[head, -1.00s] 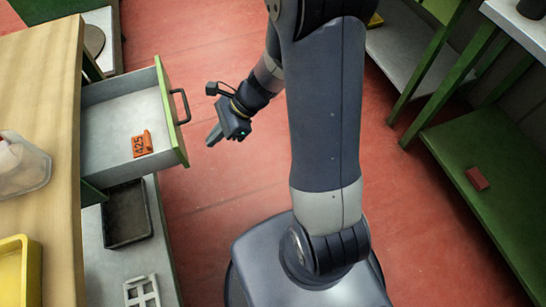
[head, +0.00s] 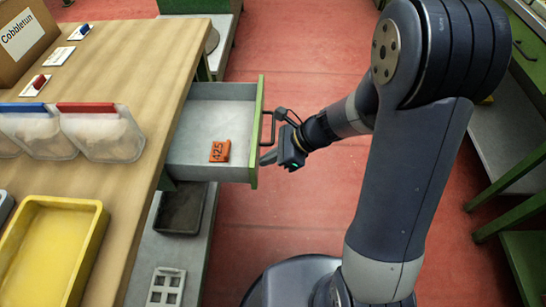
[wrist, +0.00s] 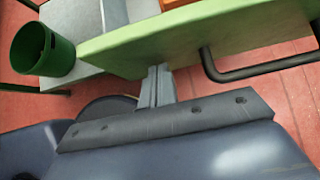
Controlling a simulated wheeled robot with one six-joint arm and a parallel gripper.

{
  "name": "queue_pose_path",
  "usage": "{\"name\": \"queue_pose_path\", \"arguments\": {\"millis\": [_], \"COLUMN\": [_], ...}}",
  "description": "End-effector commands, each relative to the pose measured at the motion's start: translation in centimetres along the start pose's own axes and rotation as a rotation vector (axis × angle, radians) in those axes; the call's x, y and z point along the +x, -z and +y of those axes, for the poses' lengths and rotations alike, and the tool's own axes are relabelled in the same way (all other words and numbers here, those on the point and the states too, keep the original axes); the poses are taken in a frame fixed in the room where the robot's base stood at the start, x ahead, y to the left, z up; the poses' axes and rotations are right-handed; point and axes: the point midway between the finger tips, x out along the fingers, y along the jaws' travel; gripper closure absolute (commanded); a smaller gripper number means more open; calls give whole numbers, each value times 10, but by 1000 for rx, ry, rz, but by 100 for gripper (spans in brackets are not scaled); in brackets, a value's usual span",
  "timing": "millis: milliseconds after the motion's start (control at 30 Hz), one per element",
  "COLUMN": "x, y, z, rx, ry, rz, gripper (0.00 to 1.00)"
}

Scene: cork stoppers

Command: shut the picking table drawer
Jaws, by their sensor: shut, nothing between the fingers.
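The picking table drawer (head: 208,133) stands open in the head view, pulled out to the right from under the wooden table top (head: 140,110). It has a grey inside, a green front (head: 257,135) and a dark bar handle (head: 271,127). An orange tag marked 425 (head: 219,151) lies in it. My gripper (head: 268,158) is shut and empty, at the outer side of the drawer front, below the handle in the picture. In the wrist view the shut fingers (wrist: 156,75) reach the green front (wrist: 180,38), beside the handle (wrist: 255,70). I cannot tell whether they touch it.
A yellow tray (head: 92,215) and clear bins (head: 103,135) stand on the table top. A dark tray (head: 181,208) and a white grid piece (head: 166,287) lie on the shelf below. A green bin (wrist: 58,60) shows in the wrist view. Red floor (head: 310,215) is clear right of the drawer.

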Motion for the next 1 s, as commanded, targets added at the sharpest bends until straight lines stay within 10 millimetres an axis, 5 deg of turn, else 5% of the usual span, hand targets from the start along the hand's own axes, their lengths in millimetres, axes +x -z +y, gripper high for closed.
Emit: {"name": "queue_pose_path", "arguments": {"millis": [700, 1000], "x": [113, 140], "y": [-115, -140], "z": [2, 1], "rx": [-4, -1], "ry": [-5, -1], "rz": [-1, -1], "gripper": [100, 100]}}
